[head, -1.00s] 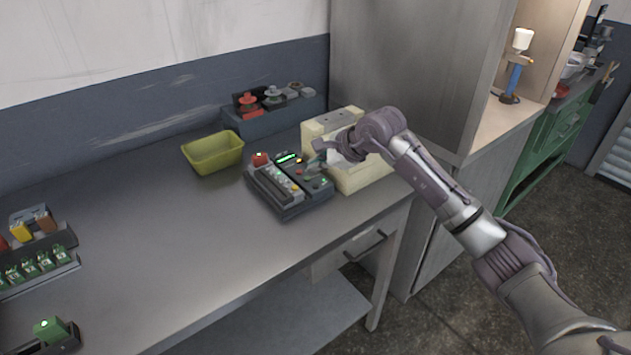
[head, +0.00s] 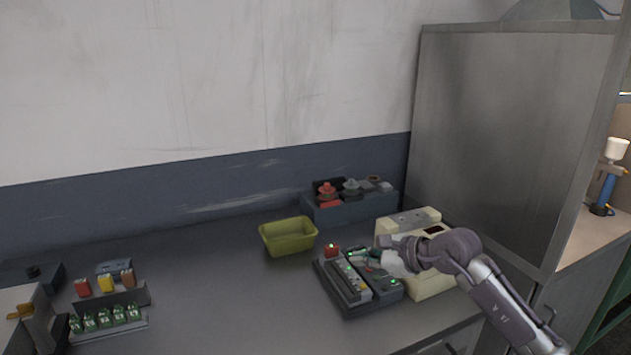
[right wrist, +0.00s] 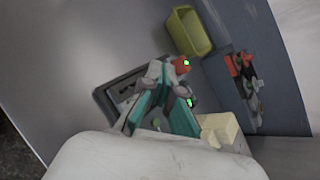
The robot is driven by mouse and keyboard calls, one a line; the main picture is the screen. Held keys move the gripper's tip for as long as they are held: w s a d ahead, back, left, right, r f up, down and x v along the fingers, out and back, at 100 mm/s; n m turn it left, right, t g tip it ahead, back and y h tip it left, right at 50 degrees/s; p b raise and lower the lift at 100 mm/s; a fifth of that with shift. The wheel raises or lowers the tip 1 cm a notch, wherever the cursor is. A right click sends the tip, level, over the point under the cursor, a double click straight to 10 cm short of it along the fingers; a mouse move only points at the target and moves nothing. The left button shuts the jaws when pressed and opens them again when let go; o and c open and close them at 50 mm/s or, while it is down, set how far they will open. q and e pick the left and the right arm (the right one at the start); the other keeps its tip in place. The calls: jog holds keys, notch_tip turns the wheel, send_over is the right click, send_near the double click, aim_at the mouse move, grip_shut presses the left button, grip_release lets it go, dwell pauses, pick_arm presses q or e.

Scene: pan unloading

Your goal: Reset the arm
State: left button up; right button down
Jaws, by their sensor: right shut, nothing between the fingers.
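My right gripper (head: 362,254) is over the dark button panel (head: 378,303), in front of the cream box (head: 436,284). Its teal fingers show in the right wrist view (right wrist: 165,70), with their tips together and nothing between them. The panel has lit green parts and a red part by its far edge. It also shows behind the fingers in the right wrist view (right wrist: 108,100). I cannot tell whether the fingertips touch the panel. My left gripper is not in view.
An empty yellow-green bin (head: 288,240) stands left of the panel. A dark rack (head: 352,207) with red and grey knobs is against the wall. A tall metal cabinet (head: 505,130) stands right. Racks of small coloured items (head: 108,335) are at left. The middle bench is clear.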

jog(key=s+a+r+m+t+y, duration=0.6)
jog(key=s+a+r+m+y, duration=0.1)
jog(key=m, duration=0.3)
jog(key=s+d+f+m+t+h, duration=0.2)
jog(key=d+m+t+h, duration=0.35)
jog(key=m, duration=0.55)
jog(key=s+d+f+m+t+h, duration=0.1)
jog(key=d+f+m+t+h, duration=0.15)
jog(key=d+m+h, duration=0.65)
jog(key=s+d+f+m+g+h, duration=0.35)
jog(key=s+f+m+g, duration=0.2)
jog(key=f+m, duration=0.5)
jog(key=s+a+f+m+g+y, duration=0.1)
jog(key=s+f+m+g, duration=0.3)
jog(key=s, duration=0.4)
jog(key=s+a+f+m+g+y, duration=0.1)
jog(key=s+f+g, duration=0.45)
jog(key=s, duration=0.25)
jog(key=s+a+f+m+g+y, duration=0.1)
jog(key=s+f+m+g, duration=0.2)
jog(key=s+f, duration=0.4)
jog(key=s+f+g, duration=0.2)
jog(key=s+f, duration=0.1)
jog(key=f, duration=2.3)
jog(key=s+d+f+g, duration=0.1)
jog(key=s+d+f, duration=0.1)
jog(key=s+f, duration=1.3)
jog(key=shift+s+d, duration=0.15)
jog(key=shift+s, duration=0.65)
